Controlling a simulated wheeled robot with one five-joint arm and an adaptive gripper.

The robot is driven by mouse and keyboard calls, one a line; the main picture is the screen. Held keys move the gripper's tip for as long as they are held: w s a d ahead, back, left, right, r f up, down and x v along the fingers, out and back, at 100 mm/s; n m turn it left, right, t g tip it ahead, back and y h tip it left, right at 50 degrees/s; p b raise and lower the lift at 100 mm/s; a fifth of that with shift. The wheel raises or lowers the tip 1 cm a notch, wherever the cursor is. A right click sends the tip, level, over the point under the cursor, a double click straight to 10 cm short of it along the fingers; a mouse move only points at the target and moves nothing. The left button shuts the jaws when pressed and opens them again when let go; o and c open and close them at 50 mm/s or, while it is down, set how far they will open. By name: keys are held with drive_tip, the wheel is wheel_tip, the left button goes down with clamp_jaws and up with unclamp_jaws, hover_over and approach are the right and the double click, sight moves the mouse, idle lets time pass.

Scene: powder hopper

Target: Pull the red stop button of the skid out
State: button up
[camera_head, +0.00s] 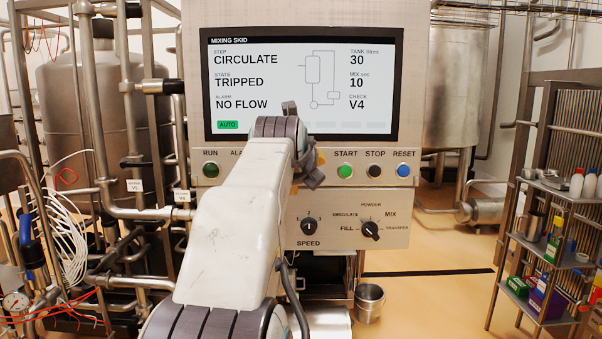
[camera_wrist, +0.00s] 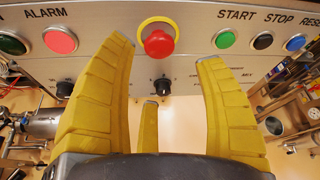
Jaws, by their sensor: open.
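The red stop button (camera_wrist: 159,43) sits on the grey panel with a yellow ring around it, in the upper middle of the wrist view. My gripper (camera_wrist: 165,62) is open, with yellow fingers to the left and right of the button and a shorter one below. No finger visibly touches the button, and nothing is held. The skid's screen (camera_head: 303,85) reads CIRCULATE, TRIPPED, NO FLOW and CHECK V4.
Right of the stop button are the green START (camera_head: 345,171), black STOP (camera_head: 374,171) and blue RESET (camera_head: 403,170) buttons. A red alarm light (camera_wrist: 60,40) is left. Below are the speed knob (camera_head: 309,227) and mode selector (camera_head: 371,230). Pipes (camera_head: 100,110) crowd the left; a shelf rack (camera_head: 548,230) stands right.

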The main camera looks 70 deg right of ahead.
drive_tip(key=shift+m, duration=0.3)
drive_tip(key=shift+p+x, duration=2.4)
drive_tip(key=shift+x, duration=1.3)
drive_tip(key=c, duration=1.3)
